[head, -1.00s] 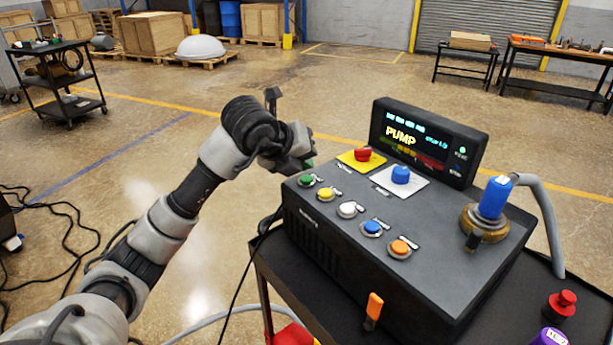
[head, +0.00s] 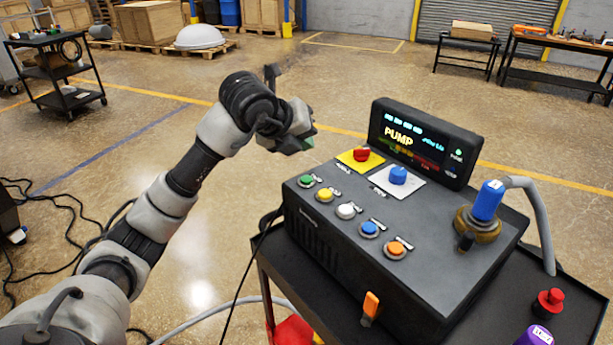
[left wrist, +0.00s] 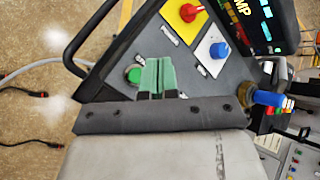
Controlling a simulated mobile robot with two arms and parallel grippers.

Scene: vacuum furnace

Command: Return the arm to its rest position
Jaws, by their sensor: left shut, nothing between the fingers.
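My left arm reaches up from the lower left in the head view. Its gripper (head: 306,141) is at the left back corner of the control box (head: 420,230), apart from the buttons as far as I can tell. In the left wrist view the green fingertips (left wrist: 156,77) are together and hold nothing. They appear beside the green button (left wrist: 134,75), with the red knob on its yellow plate (left wrist: 189,12) and the blue knob (left wrist: 219,50) beyond. The display (head: 420,143) reads PUMP. My right gripper is not in view.
The box stands on a black cart (head: 277,262). Cables lie on the floor at left. Open floor lies behind the arm.

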